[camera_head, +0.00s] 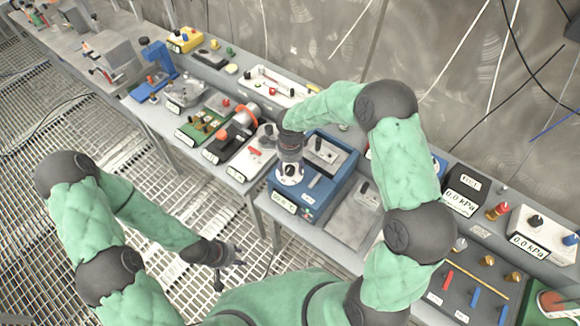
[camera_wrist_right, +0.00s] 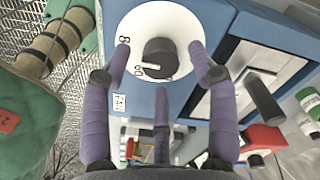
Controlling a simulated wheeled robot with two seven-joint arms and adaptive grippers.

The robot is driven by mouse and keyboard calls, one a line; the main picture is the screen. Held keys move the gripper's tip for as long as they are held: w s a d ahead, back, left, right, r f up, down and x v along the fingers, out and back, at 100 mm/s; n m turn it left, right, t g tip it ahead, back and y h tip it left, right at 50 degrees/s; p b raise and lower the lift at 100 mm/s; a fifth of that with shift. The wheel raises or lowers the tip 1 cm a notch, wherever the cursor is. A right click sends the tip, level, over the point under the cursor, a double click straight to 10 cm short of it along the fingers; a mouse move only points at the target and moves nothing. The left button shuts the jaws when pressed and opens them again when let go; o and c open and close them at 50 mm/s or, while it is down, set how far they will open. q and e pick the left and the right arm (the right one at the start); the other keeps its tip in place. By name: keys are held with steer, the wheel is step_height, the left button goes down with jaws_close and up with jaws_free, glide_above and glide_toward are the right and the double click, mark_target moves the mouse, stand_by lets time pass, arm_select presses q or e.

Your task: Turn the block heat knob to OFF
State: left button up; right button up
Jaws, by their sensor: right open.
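The block heater is a blue box (camera_head: 322,195) on the bench, with a white round dial (camera_wrist_right: 185,30) on its face. The dial carries a dark knob (camera_wrist_right: 160,58) with a white pointer mark; some printed numbers show at the left, too small to read surely. My right gripper (camera_wrist_right: 160,62) is open, with fingers on both sides of the knob and a third finger below it. Contact with the knob cannot be told. In the head view the right gripper (camera_head: 290,172) points down over the dial and hides part of it. My left gripper (camera_head: 232,262) hangs low, away from the bench; its jaw state is unclear.
A grey metal plate (camera_head: 352,215) lies right of the heater. A white device (camera_head: 252,155) and a green board (camera_head: 205,118) stand to its left. Pressure displays (camera_head: 463,190) stand further right. The wall is close behind; grated floor lies in front.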

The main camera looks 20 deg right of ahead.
steer(key=shift+f, duration=0.75)
steer(key=c, duration=1.1)
steer(key=shift+c, duration=0.2)
